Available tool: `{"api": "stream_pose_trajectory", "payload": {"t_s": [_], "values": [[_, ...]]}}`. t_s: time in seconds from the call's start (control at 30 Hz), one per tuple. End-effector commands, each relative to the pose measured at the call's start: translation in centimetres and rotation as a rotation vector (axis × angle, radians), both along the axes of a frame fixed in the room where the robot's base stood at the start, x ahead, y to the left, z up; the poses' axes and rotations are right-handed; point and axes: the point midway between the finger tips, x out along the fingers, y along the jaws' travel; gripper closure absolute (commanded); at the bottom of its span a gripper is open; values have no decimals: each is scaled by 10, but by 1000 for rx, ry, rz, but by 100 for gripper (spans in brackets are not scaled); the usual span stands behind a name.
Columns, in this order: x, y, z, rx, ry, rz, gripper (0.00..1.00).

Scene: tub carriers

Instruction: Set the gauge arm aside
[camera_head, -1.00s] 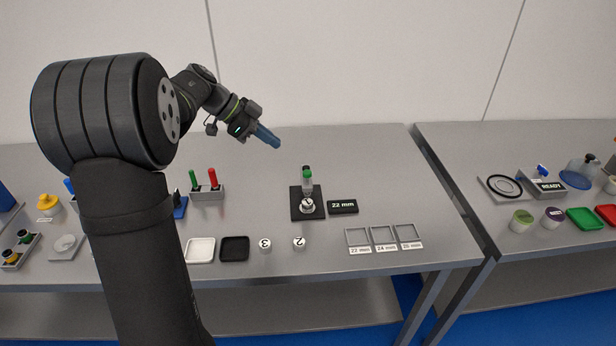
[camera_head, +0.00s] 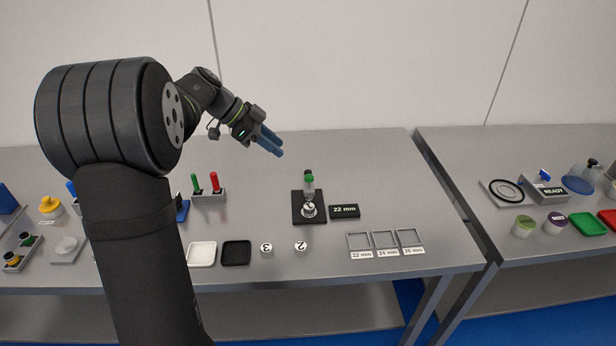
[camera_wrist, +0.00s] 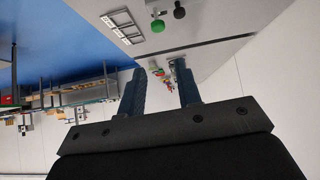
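The gauge stands on a black plate (camera_head: 299,217) in the middle of the table in the head view. Its gauge arm (camera_head: 309,181) has a green part near the top and a dark tip. A silver round piece (camera_head: 308,210) marked with a digit sits under it on the plate. My gripper (camera_head: 279,148) is in the air, up and left of the gauge and apart from it. The wrist view shows its two blue fingers (camera_wrist: 159,70) spread with nothing between them. A green knob (camera_wrist: 158,26) shows there, possibly the gauge arm's.
A display reading 22 mm (camera_head: 344,211) lies right of the plate. Three labelled open trays (camera_head: 385,241) are at front right. White and black trays (camera_head: 235,253) and two numbered round pieces (camera_head: 301,246) are in front. A holder with green and red pegs (camera_head: 209,195) stands left.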

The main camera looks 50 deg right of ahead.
Motion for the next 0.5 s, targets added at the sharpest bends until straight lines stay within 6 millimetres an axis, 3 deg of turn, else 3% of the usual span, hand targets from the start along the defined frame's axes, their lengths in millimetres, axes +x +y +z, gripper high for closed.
{"api": "stream_pose_trajectory", "payload": {"t_s": [0.17, 0.5], "values": [[-16, -5, 1, 155, -12, 143, 60], [-42, -15, 15, 408, -81, 635, 60]]}}
